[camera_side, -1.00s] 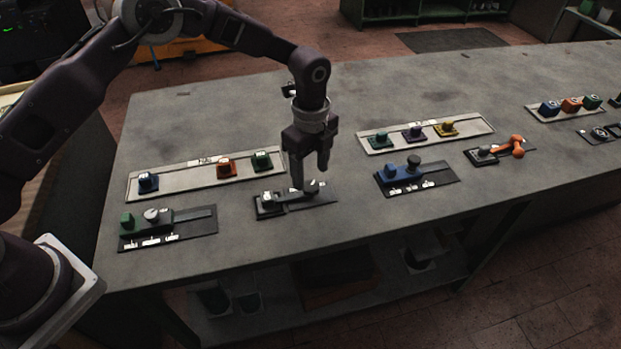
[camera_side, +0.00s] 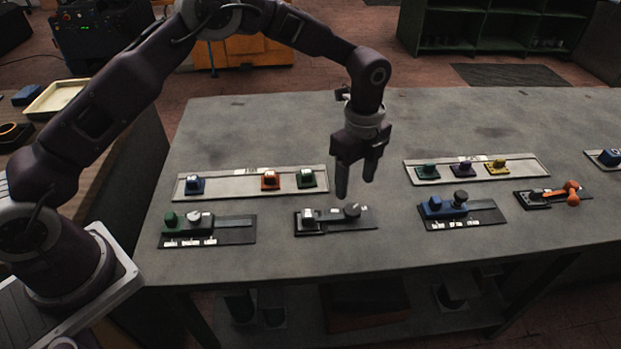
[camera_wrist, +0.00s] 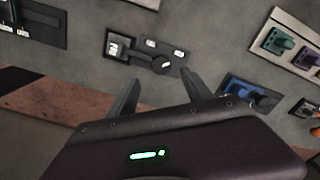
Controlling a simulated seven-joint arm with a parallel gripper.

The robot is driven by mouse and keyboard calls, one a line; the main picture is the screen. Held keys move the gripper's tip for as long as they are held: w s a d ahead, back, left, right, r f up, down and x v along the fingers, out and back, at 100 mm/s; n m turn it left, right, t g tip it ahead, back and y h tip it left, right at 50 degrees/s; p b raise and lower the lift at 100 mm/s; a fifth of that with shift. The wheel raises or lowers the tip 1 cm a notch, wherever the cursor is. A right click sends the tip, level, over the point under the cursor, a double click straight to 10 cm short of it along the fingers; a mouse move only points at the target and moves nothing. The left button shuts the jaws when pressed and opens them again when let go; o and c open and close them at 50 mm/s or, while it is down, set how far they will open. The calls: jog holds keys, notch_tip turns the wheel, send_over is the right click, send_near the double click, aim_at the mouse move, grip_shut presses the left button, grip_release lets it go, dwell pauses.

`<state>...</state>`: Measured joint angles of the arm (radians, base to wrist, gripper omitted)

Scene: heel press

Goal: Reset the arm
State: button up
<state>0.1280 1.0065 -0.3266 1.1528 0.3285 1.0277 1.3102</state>
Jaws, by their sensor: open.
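My gripper (camera_side: 356,186) is open and empty, fingers pointing down above the grey table (camera_side: 250,127). It hangs just behind and above a small black press fixture (camera_side: 335,219) with a grey block at its left and a dark knob at its right. The fingers are apart from the fixture. In the wrist view my gripper's two fingers (camera_wrist: 157,96) are spread, and the fixture (camera_wrist: 146,52) lies beyond them with a white-marked block and a round knob on a lever.
A tray (camera_side: 227,185) with blue, orange and green blocks lies behind left. Another tray (camera_side: 455,178) holds teal, purple and yellow blocks. A green-block fixture (camera_side: 235,231) is at left, a blue one (camera_side: 485,214) and an orange-handled one (camera_side: 546,196) at right. The table's back is clear.

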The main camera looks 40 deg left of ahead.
jog(key=s+a+r+n+t, duration=0.1)
jog(key=s+a+r+n, duration=0.25)
jog(key=r, duration=0.35)
jog(key=s+a+r+n+t, duration=0.1)
jog(key=s+a+r+n, duration=0.1)
jog(key=s+r, duration=0.35)
jog(key=s+a+r+n+t, duration=0.1)
jog(key=s+a+r+n, duration=0.2)
jog(key=r, duration=0.5)
jog(key=s+a+n+t, duration=0.1)
jog(key=s+a+n, duration=0.1)
jog(key=s+n, duration=0.4)
jog(key=s+a+r+n+t, duration=0.1)
jog(key=s+a+n, duration=0.2)
jog(key=s, duration=1.2)
jog(key=n, duration=0.3)
jog(key=shift+r+t, duration=0.25)
jog(key=shift+t, duration=0.05)
